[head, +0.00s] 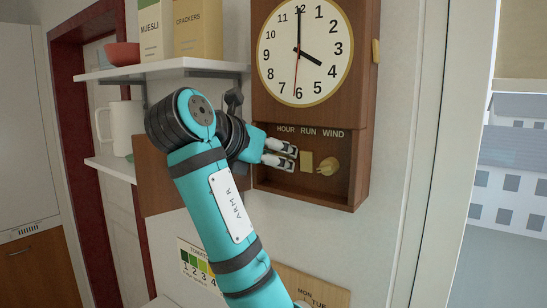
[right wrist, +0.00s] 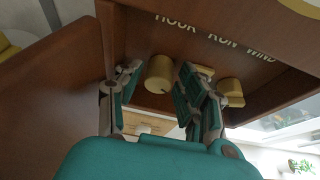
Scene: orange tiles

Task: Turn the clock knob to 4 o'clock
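The wall clock (head: 304,50) has a wooden case. Its hour hand points at 4, its long hand at 12, and a thin red hand near 6. Below the dial is an open compartment marked HOUR, RUN and WIND. The hour knob (right wrist: 159,73) is a gold cylinder under HOUR, hidden by my fingers in the head view. My right gripper (head: 287,155) reaches into the compartment from the left. In the right wrist view its open fingers stand on either side of the knob, with visible gaps. My left gripper is out of view.
A gold plate (head: 306,161) under RUN and a winding key (head: 327,166) sit right of the fingers. The compartment's brown door (head: 160,180) hangs open at left. Shelves (head: 165,68) with boxes, a bowl and a white jug (head: 123,125) are further left. A window is at right.

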